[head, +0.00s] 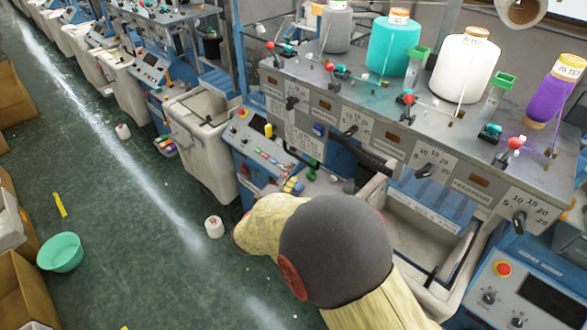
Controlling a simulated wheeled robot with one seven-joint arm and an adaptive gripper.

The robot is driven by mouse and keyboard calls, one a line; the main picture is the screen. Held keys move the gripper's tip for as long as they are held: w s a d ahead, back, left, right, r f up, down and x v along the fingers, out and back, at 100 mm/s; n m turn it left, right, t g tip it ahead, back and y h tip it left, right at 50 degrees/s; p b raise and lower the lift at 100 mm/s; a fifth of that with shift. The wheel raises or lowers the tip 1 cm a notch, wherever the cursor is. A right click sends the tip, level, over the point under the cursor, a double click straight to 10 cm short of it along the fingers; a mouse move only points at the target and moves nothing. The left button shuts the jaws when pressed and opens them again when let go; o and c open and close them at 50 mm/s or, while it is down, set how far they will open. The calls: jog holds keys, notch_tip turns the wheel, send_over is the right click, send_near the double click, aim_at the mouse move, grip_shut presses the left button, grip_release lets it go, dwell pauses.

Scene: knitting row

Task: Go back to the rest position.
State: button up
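My arm, cream with a dark grey rounded joint, reaches in from the bottom right of the head view, over the front of a knitting machine. My gripper does not show; whether it holds anything cannot be seen. Part of the machine's blue and grey control panel (262,150) is behind the arm.
Yarn cones in grey (337,27), teal (392,47), white (463,66) and purple (556,90) stand on the machine top (350,95). A white cone (214,227) and green bowl (60,252) are on the floor. Cardboard boxes (22,290) line the left. The aisle between is mostly clear.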

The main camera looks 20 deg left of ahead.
jog(key=shift+s, duration=0.35)
dwell(0.3)
